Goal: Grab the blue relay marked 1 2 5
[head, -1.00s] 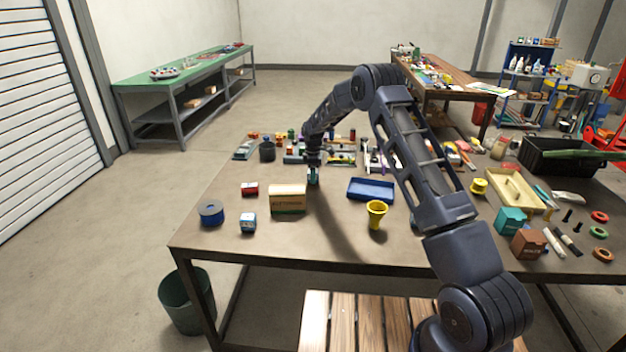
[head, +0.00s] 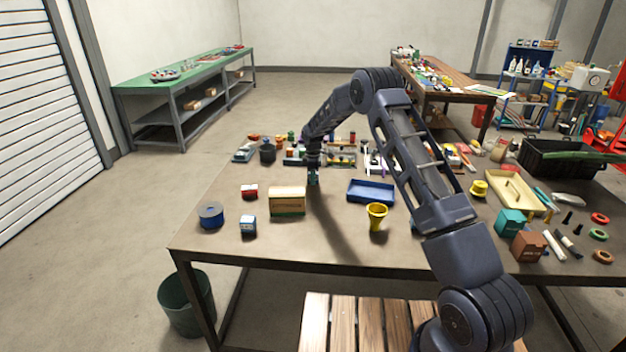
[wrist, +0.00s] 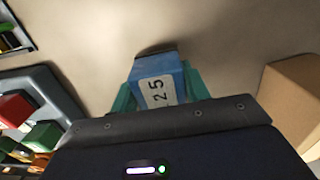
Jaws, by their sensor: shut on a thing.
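My gripper (wrist: 160,84) is shut on a blue relay (wrist: 158,67), with a teal finger on each side of it. The relay's white label shows "2 5" sideways; the lower end of the label is hidden by the gripper body, so I cannot read any digit there. In the head view my gripper (head: 313,180) is low over the table, just behind and right of a cardboard box. The relay is barely visible there. A dark shadow lies close to the relay in the wrist view; I cannot tell whether it touches the table.
The cardboard box (head: 288,201) stands close by, right in the wrist view (wrist: 293,95). Another blue block (head: 248,226), a red block (head: 249,191) and a blue spool (head: 211,215) are left. A blue tray (head: 371,191) and yellow funnel (head: 376,216) are right. Racks of parts lie behind.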

